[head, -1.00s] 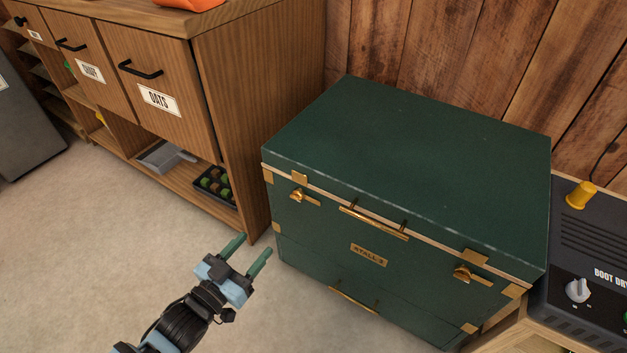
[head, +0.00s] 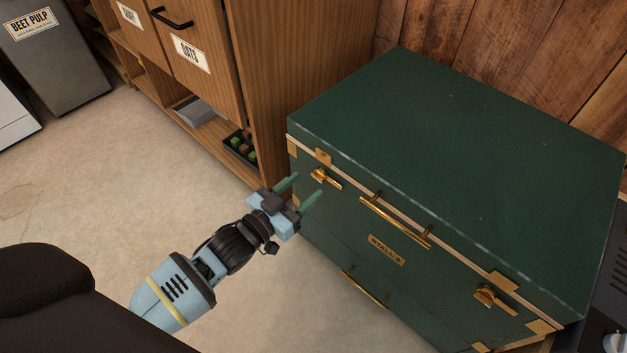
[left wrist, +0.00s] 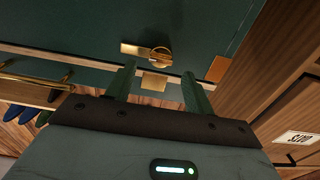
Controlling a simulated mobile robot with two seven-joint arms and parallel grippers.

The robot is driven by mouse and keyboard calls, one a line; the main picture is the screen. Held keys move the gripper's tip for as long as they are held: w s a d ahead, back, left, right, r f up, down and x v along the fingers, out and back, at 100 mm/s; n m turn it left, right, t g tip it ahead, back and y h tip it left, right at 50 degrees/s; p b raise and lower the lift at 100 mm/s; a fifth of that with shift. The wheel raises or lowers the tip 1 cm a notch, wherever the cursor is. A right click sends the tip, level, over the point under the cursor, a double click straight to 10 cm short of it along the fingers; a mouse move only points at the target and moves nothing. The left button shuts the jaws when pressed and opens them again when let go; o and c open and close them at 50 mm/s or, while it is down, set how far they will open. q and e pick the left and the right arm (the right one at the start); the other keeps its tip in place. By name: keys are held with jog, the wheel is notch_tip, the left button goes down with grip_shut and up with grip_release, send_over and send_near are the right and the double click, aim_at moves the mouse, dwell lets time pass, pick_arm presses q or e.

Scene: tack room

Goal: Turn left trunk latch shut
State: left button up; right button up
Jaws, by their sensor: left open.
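The green trunk (head: 450,150) has its lid down. Its left latch (head: 322,176) is a brass knob with a flat bar on the front face, near the left corner. In the left wrist view the latch (left wrist: 150,52) shows its bar lying sideways, about parallel to the lid seam, with a brass plate (left wrist: 154,83) on the lid side. My left gripper (head: 308,185) is open and empty, its green fingers pointing at the trunk front just by this latch. In the left wrist view the latch lies just beyond the fingertips, apart from them. My right gripper is out of view.
The right latch (head: 487,294) and a brass handle (head: 395,222) are on the trunk front. A wooden cabinet (head: 290,80) stands close to the trunk's left, with a small black tray (head: 240,147) on its low shelf. The floor (head: 130,170) in front is clear.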

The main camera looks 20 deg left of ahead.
aim_at(316, 178)
pick_arm(q)
jog(key=shift+b+x, duration=0.5)
jog(key=shift+x, duration=1.35)
jog(key=shift+c, duration=0.4)
jog(key=c, duration=0.9)
